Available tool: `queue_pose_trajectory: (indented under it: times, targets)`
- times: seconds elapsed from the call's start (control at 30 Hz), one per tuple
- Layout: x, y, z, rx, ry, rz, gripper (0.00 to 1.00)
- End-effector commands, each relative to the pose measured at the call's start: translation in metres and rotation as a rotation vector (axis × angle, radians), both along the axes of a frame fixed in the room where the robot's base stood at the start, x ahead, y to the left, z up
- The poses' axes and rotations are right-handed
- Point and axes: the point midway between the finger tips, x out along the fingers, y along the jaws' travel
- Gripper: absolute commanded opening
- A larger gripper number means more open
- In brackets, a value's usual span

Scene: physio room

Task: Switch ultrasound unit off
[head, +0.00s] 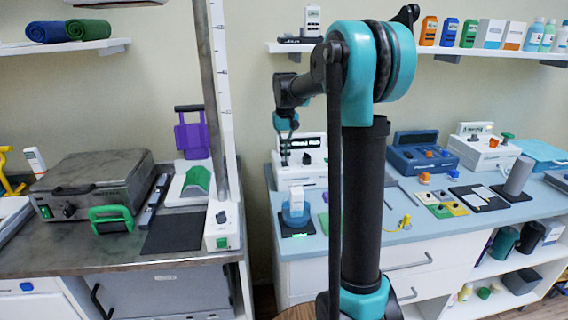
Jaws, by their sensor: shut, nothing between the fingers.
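Several box-shaped units stand on the blue-grey counter at right, and I cannot read which is the ultrasound unit. A white unit (313,155) with dark controls on its front stands at the counter's left end, partly hidden by my arm. My gripper (284,161) points down in front of that unit's left part, shut and empty. I cannot tell whether it touches the unit. A dark blue unit (405,158) with an orange knob stands right of my arm. Another white unit (484,153) with orange and green parts stands further right. No switch state is readable.
A tall scale post (222,110) rises left of my gripper. A shelf (300,47) hangs above.

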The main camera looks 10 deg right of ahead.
Motion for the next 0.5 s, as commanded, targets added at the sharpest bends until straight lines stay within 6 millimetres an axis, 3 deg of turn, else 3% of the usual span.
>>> queue_pose_trajectory:
  times: [0.5]
  targets:
    - [0.0001, 0.0, -0.0072, 0.0, 0.0, 0.0, 0.0]
